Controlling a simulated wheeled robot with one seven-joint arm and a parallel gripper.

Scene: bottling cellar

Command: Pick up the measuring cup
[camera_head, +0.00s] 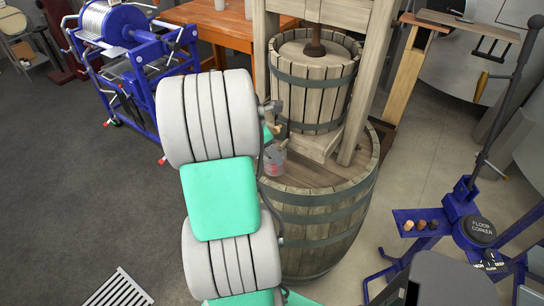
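A clear measuring cup (274,162) with red markings stands on top of the large wooden barrel (322,222), near its left edge and beside the base of the wooden press. My arm rises through the middle of the view and hides part of the barrel's left side, close to the cup. A sliver of green, likely part of my arm, shows just above the cup.
A slatted press basket (310,87) in a timber frame stands behind the cup. A blue hose reel cart (128,52) is at the upper left, by an orange table (228,22). A blue floor corker (470,225) stands right. A floor grate (118,290) lies lower left.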

